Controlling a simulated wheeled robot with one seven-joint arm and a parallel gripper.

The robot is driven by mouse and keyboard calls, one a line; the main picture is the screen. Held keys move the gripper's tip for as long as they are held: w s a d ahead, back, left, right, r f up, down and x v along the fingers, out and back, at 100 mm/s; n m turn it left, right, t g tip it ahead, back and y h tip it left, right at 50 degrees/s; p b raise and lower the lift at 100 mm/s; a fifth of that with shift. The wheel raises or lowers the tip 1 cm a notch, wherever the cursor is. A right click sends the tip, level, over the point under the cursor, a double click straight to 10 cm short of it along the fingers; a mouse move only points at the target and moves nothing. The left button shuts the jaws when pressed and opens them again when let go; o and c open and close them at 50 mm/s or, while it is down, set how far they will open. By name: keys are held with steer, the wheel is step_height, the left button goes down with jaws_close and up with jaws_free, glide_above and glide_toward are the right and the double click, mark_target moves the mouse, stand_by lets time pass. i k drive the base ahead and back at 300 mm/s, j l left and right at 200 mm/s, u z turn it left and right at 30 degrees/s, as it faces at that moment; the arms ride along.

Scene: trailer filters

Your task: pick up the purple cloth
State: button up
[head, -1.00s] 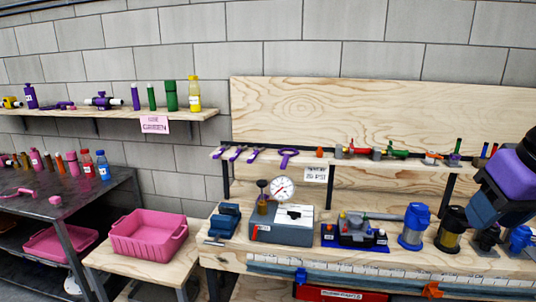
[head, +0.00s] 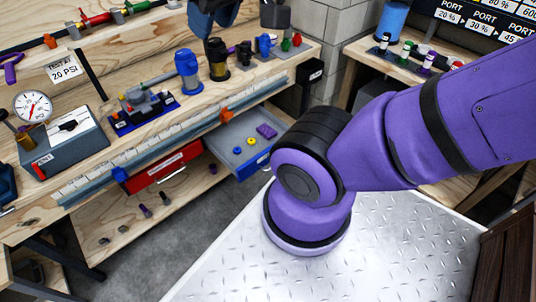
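A small purple item (head: 266,131) lies in the open grey drawer, toward its right side. It may be the purple cloth, but it is too small to be sure. My purple arm rises from the metal deck and runs out of the right edge of the head view. A dark blue part at the top edge seems to be mine. No gripper fingers show, so I cannot see what the gripper holds.
The open drawer (head: 228,135) with yellow and blue rings sticks out under the wooden bench (head: 150,145). A red drawer (head: 165,168) is beside it. Blue and black filter housings and a gauge (head: 33,107) stand on the bench. A side table (head: 365,62) is at back right.

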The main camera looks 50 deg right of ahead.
mark_target(266, 132)
steer(key=z, duration=1.25)
steer(key=u, duration=1.55)
steer(key=z, duration=1.55)
steer(key=i+l, duration=0.15)
steer(key=l, duration=0.15)
steer(key=i+l, duration=0.15)
steer(key=l, duration=0.15)
